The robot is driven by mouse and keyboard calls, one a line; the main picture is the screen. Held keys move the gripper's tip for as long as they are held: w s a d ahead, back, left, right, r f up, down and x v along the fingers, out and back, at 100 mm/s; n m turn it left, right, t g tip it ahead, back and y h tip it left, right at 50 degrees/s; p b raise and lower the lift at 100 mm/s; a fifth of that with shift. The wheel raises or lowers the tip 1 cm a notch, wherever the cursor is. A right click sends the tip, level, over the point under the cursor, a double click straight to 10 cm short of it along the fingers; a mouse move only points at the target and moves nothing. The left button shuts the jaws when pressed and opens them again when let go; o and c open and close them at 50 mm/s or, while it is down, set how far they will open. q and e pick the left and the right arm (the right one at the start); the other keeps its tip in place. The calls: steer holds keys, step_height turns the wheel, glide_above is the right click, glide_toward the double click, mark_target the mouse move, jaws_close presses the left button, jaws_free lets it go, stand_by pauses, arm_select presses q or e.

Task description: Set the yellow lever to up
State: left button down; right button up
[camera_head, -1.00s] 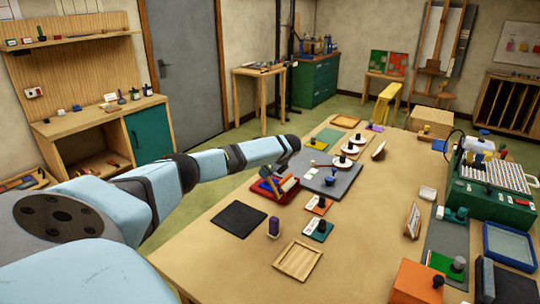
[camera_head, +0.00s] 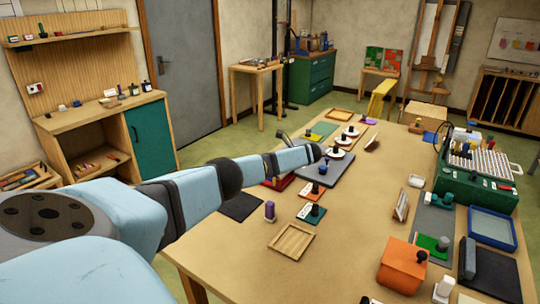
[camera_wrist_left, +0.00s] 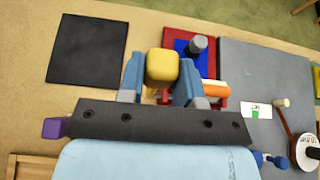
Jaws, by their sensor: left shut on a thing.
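My left gripper (camera_wrist_left: 160,75) shows in the left wrist view with its two blue fingers shut on a rounded yellow block (camera_wrist_left: 162,64). I cannot tell whether this block is the knob of the yellow lever, nor whether it stands up or down. Beyond it lies a red tray (camera_wrist_left: 205,33) with a blue inside, a grey cylinder and an orange piece. In the head view my left arm reaches across the table and hides the gripper and most of the red tray (camera_head: 284,184). My right gripper is not in view.
A black mat (camera_wrist_left: 87,50) lies left of the fingers in the wrist view, and a grey board (camera_wrist_left: 262,75) lies right. A purple post (camera_head: 270,211) and a wooden tray (camera_head: 291,241) stand on the table (camera_head: 345,235). A green machine (camera_head: 475,188) stands at the right.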

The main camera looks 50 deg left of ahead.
arm_select(q)
steer(key=shift+w+d+f+y, duration=0.15)
steer(key=shift+w+d+y, duration=0.05)
steer(key=shift+d+y, duration=0.4)
steer(key=c, duration=0.8)
jaws_free()
steer(key=shift+d, duration=0.1)
steer(key=v, duration=1.4)
steer(key=shift+b, duration=0.4)
steer(key=shift+w+f, duration=0.1)
steer(key=shift+w, duration=0.05)
